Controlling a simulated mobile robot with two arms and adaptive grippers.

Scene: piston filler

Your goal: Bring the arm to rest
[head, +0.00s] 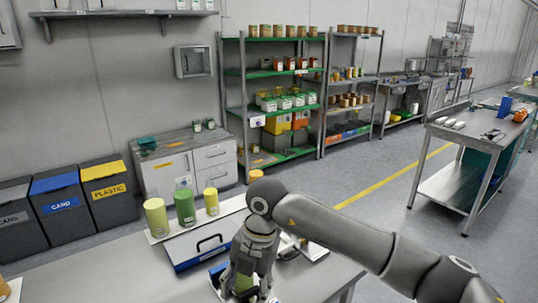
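My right arm reaches in from the right and bends down over the near table (120,270). Its gripper (245,287) points down at the bottom edge of the view. A green thing shows between or just behind the fingers, partly hidden by them. I cannot tell whether the fingers touch it. My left gripper is not in view.
A blue and white case with a black handle (209,243) lies close to my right gripper. Behind it stand a pale green cylinder (156,217), a green bottle (185,206) and a yellow-green one (211,201). Bins, shelves and a side table (455,187) stand beyond.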

